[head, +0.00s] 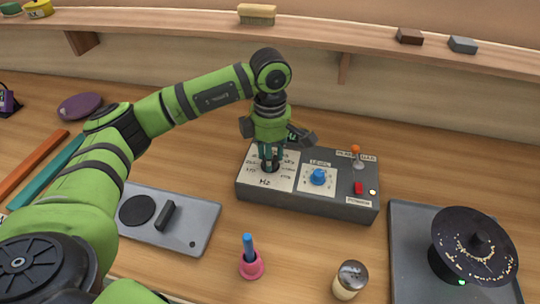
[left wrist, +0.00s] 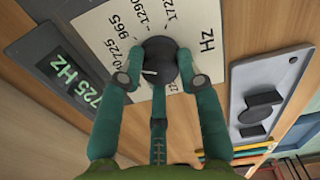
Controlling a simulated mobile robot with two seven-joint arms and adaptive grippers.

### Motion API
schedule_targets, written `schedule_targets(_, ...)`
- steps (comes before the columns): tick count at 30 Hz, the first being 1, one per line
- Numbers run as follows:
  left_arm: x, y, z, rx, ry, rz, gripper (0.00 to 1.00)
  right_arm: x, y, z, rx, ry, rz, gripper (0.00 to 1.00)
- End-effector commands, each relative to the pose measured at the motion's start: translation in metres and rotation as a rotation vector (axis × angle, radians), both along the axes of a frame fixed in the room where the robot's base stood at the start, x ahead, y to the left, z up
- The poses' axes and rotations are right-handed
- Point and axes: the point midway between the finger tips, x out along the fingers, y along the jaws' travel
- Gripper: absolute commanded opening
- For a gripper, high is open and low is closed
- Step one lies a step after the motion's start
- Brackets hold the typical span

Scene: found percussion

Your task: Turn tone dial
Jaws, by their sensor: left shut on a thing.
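The tone dial is a black round knob (head: 270,167) on the pale Hz panel at the left end of a grey box (head: 305,198). In the left wrist view the dial (left wrist: 160,58) has a white pointer mark turned toward the 725 side of its printed scale. My left gripper (head: 270,156) reaches straight down on the dial, its teal fingers closed around the knob; they show in the left wrist view too (left wrist: 160,77). A small display (left wrist: 68,72) reads 725 Hz in green. My right gripper is not in view.
The box also has a blue LEVEL knob (head: 318,177), an orange-tipped lever (head: 356,154) and a red switch (head: 359,188). In front stand a pink holder (head: 251,266) and a shaker jar (head: 349,280). A black disc (head: 474,246) stands at right, a grey plate (head: 195,231) at left.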

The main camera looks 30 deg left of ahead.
Motion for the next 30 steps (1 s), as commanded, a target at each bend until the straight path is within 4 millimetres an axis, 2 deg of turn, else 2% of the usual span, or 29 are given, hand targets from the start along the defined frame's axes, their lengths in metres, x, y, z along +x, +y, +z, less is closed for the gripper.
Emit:
schedule_targets(8, -0.001, 0.0, -0.001, 0.001, 0.004, -0.001, 0.03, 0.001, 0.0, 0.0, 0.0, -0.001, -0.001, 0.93)
schedule_targets(9, -0.001, 0.0, -0.001, 0.001, 0.004, -0.001, 0.43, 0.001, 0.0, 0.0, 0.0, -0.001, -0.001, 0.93)
schedule_targets(10, -0.001, 0.0, -0.001, 0.001, 0.004, -0.001, 0.56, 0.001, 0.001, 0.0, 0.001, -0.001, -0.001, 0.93)
schedule_targets(11, -0.001, 0.0, -0.001, 0.001, 0.004, -0.001, 0.59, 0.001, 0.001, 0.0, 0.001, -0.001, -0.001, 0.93)
schedule_targets(23, 0.0, 0.0, 0.005, 0.0, 0.0, 0.0, 0.59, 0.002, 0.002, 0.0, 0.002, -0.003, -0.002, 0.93)
schedule_targets(26, 0.001, -0.001, 0.019, -0.002, -0.003, 0.0, 0.59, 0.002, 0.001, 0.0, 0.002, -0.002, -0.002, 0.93)
schedule_targets(30, 0.001, -0.001, 0.048, -0.001, -0.004, 0.0, 0.59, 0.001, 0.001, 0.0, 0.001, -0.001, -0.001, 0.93)
